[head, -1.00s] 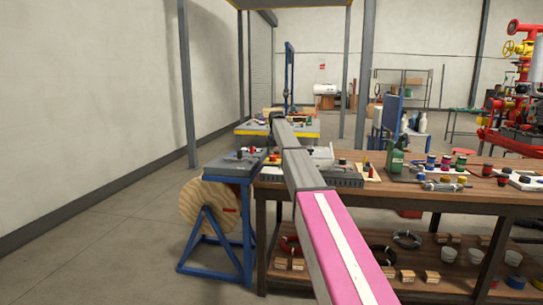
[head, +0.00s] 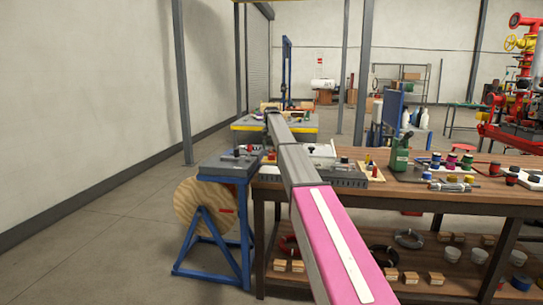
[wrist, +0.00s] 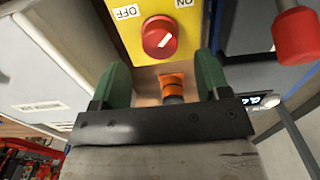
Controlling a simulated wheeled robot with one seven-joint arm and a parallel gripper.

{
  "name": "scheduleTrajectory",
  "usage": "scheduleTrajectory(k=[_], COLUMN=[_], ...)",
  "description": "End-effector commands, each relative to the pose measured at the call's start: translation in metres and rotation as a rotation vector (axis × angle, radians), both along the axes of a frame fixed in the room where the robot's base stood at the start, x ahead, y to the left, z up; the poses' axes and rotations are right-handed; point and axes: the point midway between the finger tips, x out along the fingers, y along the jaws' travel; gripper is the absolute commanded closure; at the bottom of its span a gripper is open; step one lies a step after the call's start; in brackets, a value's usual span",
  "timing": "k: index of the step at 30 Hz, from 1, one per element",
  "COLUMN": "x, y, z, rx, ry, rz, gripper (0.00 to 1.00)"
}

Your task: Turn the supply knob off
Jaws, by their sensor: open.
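The supply knob (wrist: 159,37) is a round red knob with a white pointer mark on a yellow panel (wrist: 190,28) in the wrist view. Its mark slants between lower left and upper right. An OFF label (wrist: 126,12) is at upper left and an ON label (wrist: 184,2) at upper right, both upside down in the picture. My gripper (wrist: 161,75) is open, its two green fingers apart. The knob appears beyond the fingertips, roughly midway between them, with no visible contact. In the head view my arm hides the gripper and the knob cannot be made out.
An orange part (wrist: 172,85) with a dark base shows between the fingers. A red cylindrical handle (wrist: 298,36) is close at the right, and a white box (wrist: 35,75) at the left. A workbench (head: 470,158) carries several parts. The floor at left (head: 110,235) is clear.

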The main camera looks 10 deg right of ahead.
Motion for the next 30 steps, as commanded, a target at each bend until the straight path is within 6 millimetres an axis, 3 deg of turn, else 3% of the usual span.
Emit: scheduleTrajectory(k=[7,18,23,30], x=[-0.001,0.0,0.0,0.0], y=[0.0,0.0,0.0,0.0], z=[-0.039,-0.047,-0.047,-0.047], rx=[0.0,0.0,0.0,0.0], ry=[0.001,-0.001,-0.001,0.0], rz=[0.0,0.0,0.0,0.009], gripper=[0.31,0.31,0.8,0.8])
